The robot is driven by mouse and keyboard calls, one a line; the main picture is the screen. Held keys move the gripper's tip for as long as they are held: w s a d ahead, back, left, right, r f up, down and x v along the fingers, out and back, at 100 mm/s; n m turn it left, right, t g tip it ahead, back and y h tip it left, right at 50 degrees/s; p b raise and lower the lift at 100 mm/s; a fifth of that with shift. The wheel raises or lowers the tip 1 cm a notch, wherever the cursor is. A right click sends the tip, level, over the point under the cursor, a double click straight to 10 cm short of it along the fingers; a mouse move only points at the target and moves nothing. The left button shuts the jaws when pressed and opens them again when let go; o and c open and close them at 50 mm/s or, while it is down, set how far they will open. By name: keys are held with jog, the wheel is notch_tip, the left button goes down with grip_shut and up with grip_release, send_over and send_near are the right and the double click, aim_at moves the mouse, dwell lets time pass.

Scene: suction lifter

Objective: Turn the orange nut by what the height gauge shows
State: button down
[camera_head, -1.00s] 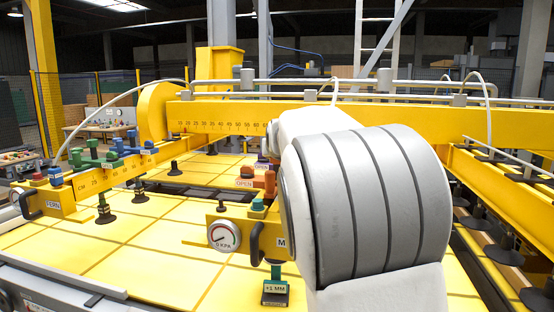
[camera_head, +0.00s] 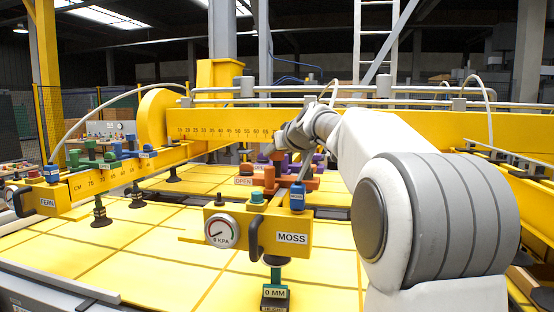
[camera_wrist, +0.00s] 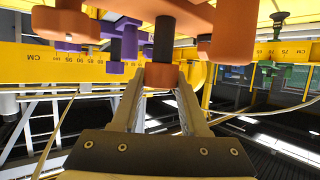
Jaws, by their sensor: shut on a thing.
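In the wrist view an orange nut (camera_wrist: 160,77) sits on a dark stem under a broad orange part, and my gripper (camera_wrist: 161,90) is shut on it, one finger on each side. In the head view my gripper (camera_head: 279,149) is at the orange valve parts (camera_head: 270,180), beside the OPEN label (camera_head: 244,181); the fingertips are small and partly hidden there. The height gauge (camera_head: 275,293) hangs below the near yellow MOSS arm (camera_head: 262,236) and reads 0 MM.
A pressure dial (camera_head: 222,231) and a blue knob (camera_head: 297,197) are on the MOSS arm. Purple parts (camera_wrist: 124,38) are close left of the nut in the wrist view. The yellow FERN arm (camera_head: 48,200) stands left. Yellow panels (camera_head: 110,265) lie below.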

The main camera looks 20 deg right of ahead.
jog(key=shift+d+f+n+y+b, duration=0.1)
jog(key=shift+f+n+y+b, duration=0.1)
jog(key=shift+n+y+b, duration=0.3)
jog(key=shift+n+y+b, duration=0.7)
jog(key=shift+y+b, duration=0.2)
jog(key=shift+b, duration=0.05)
jog(key=shift+r+n+g+y, duration=0.2)
jog(key=shift+n+g+y, duration=0.3)
jog(key=shift+n+y, duration=0.45)
jog(key=shift+n+g+y+p, duration=0.3)
jog(key=shift+n+y, duration=0.25)
jog(key=shift+y, duration=0.2)
jog(key=shift+f, duration=0.1)
jog(key=shift+c, duration=2.1)
grip_release()
